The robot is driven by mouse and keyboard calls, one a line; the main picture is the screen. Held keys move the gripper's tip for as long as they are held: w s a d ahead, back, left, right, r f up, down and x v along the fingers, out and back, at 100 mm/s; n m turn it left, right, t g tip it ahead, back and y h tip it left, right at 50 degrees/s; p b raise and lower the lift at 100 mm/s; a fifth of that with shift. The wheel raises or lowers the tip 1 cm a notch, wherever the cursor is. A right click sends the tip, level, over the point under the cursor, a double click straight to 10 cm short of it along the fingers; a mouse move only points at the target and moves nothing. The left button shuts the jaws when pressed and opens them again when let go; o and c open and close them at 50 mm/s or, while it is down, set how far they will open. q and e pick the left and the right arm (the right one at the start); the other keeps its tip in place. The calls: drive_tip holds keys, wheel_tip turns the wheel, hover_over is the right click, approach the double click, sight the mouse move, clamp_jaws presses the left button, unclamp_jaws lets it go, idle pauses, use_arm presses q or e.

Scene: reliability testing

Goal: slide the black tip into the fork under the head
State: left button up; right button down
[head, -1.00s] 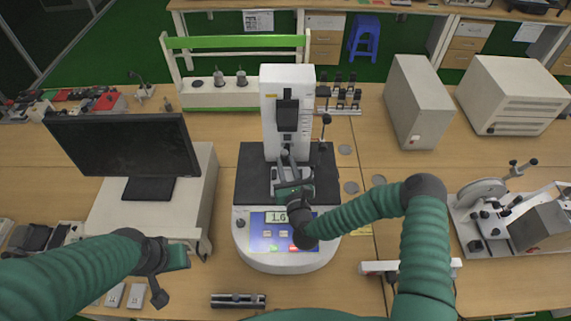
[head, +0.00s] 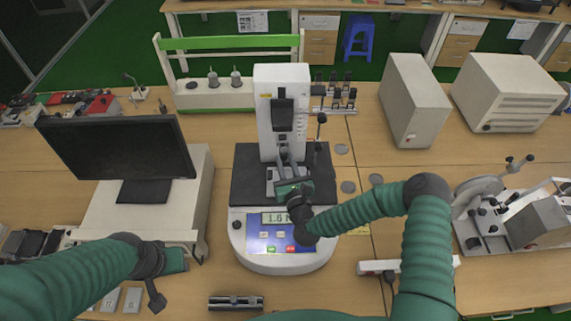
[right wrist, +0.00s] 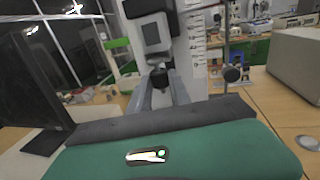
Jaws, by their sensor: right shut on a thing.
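The white test machine (head: 282,90) stands mid-table, with its black head (head: 283,115) on the column. My right gripper (head: 285,163) reaches in over the machine's dark base, just below the head. In the right wrist view its two grey fingers (right wrist: 160,92) point up toward the head (right wrist: 152,34). A small dark piece (right wrist: 159,77) shows between the fingertips, under the head. I cannot tell whether it is the black tip or part of the fork, nor whether the two are engaged. My left gripper (head: 168,277) hangs over the table at lower left, apart from the machine; its jaws are unclear.
A black monitor (head: 118,150) stands left of the machine. A grey box (head: 414,100) and a larger white box (head: 507,92) stand at back right. A grey device (head: 510,215) is at far right. A dark bar (head: 236,303) lies near the front edge.

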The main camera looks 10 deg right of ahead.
sight(286, 158)
drive_tip(key=shift+w, duration=0.45)
drive_tip(key=shift+a+b, duration=0.1)
drive_tip(key=shift+b, duration=0.3)
drive_tip(key=shift+w+b, duration=0.45)
drive_tip(key=shift+w, duration=0.3)
drive_tip(key=shift+w+d, duration=0.1)
drive_tip(key=shift+d, duration=0.1)
drive_tip(key=shift+w+d+b, duration=0.15)
drive_tip(key=shift+w+b, duration=0.35)
drive_tip(key=shift+w, duration=0.3)
drive_tip(key=c, duration=1.1)
unclamp_jaws()
